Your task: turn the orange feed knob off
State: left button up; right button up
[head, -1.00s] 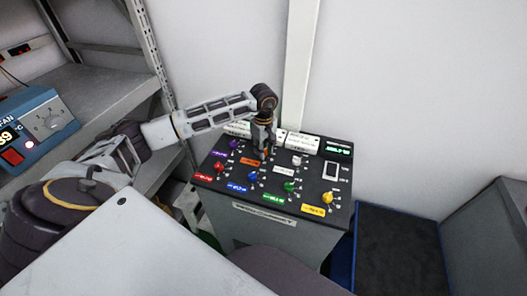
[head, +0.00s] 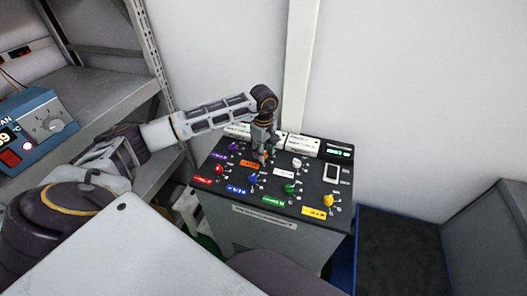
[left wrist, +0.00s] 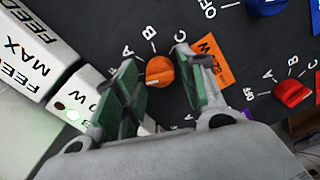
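The orange feed knob (left wrist: 159,71) sits on the dark top of the control panel (head: 318,207), beside its orange label (left wrist: 212,62); the label also shows in the head view (head: 250,163). Letters A, B and C are printed around the knob. My left gripper (left wrist: 158,82) points down over it, fingers apart, one on each side of the knob. The left finger is close to the knob; I cannot tell whether it touches. In the head view my left gripper (head: 262,152) mostly hides the knob. My right gripper is not in view.
Red (head: 220,169), blue (head: 252,180), green (head: 289,188), yellow (head: 328,201), purple (head: 233,147) and white (head: 297,163) knobs stand close around. White boxes (head: 303,143) line the panel's back edge. A shelf (head: 95,95) with a blue device (head: 40,130) is at left.

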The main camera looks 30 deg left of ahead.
pick_arm(q)
jog(key=shift+o, duration=0.3)
notch_tip(320, 180, up, 12)
dwell(0.8)
jog(key=shift+s+f, duration=0.1)
dwell(0.6)
